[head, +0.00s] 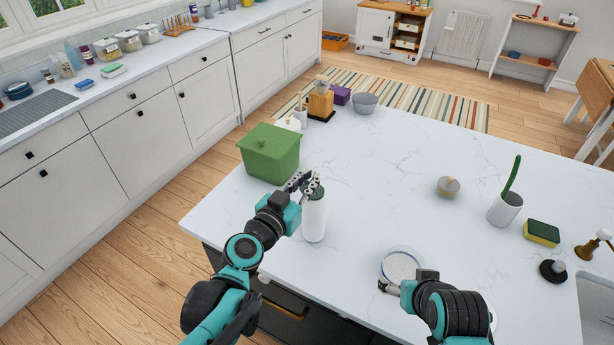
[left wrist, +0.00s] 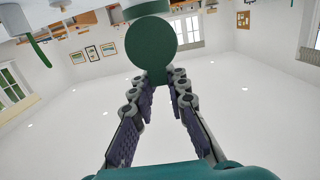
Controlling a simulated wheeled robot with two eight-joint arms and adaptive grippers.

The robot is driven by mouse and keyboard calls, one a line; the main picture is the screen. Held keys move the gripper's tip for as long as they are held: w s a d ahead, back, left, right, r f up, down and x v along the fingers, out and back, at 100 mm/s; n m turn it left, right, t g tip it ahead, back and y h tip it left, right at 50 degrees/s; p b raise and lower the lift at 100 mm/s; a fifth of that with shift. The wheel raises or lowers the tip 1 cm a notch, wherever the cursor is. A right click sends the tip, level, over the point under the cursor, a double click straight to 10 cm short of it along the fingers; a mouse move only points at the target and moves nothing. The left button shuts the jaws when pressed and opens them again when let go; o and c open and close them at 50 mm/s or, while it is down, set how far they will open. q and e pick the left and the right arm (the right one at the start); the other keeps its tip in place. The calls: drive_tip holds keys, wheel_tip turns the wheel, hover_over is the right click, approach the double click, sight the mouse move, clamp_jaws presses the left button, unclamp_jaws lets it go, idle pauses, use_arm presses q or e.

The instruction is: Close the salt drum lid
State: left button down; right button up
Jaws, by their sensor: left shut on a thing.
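The salt drum (head: 314,220) is a tall white cylinder standing upright near the left front edge of the counter. Its dark green round lid (head: 316,192) shows at the drum's top, partly covered by my left gripper (head: 309,184). In the left wrist view the lid (left wrist: 151,42) is a green disc with a tab running between the fingers of my left gripper (left wrist: 160,82), which is shut on it. Whether the lid touches the rim all round cannot be told. My right gripper (head: 386,287) is low beside a round dish; its fingers are too small to read.
A green lidded bin (head: 269,152) stands close behind the left gripper. The round dish (head: 402,264) holds something white. A small lidded jar (head: 448,187), a white cup (head: 504,209) with a green handle and a sponge (head: 541,233) stand to the right. The counter's middle is clear.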

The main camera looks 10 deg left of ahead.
use_arm(q)
drive_tip(key=shift+w+d+r+g+y+p, duration=0.25)
drive_tip(key=shift+w+g+p, duration=0.25)
drive_tip(key=shift+g+p, duration=0.55)
drive_tip(key=shift+w+d+r+g+y+p, duration=0.15)
drive_tip(key=shift+w+g+y+p, duration=0.3)
drive_tip(key=shift+p, duration=1)
drive_tip(key=shift+w+d+f+g+p, duration=0.15)
drive_tip(key=shift+w+f+g+p, duration=0.15)
drive_tip(key=shift+g+p, duration=0.3)
drive_tip(key=shift+w+d+f+g+y+p, duration=0.1)
drive_tip(key=shift+w+f+g+y+p, duration=0.15)
drive_tip(key=shift+g+p, duration=0.3)
drive_tip(key=shift+w, duration=0.1)
drive_tip(key=c, duration=1.4)
unclamp_jaws()
drive_tip(key=shift+c, duration=0.2)
drive_tip(key=v, duration=1.2)
drive_tip(key=shift+w, duration=0.15)
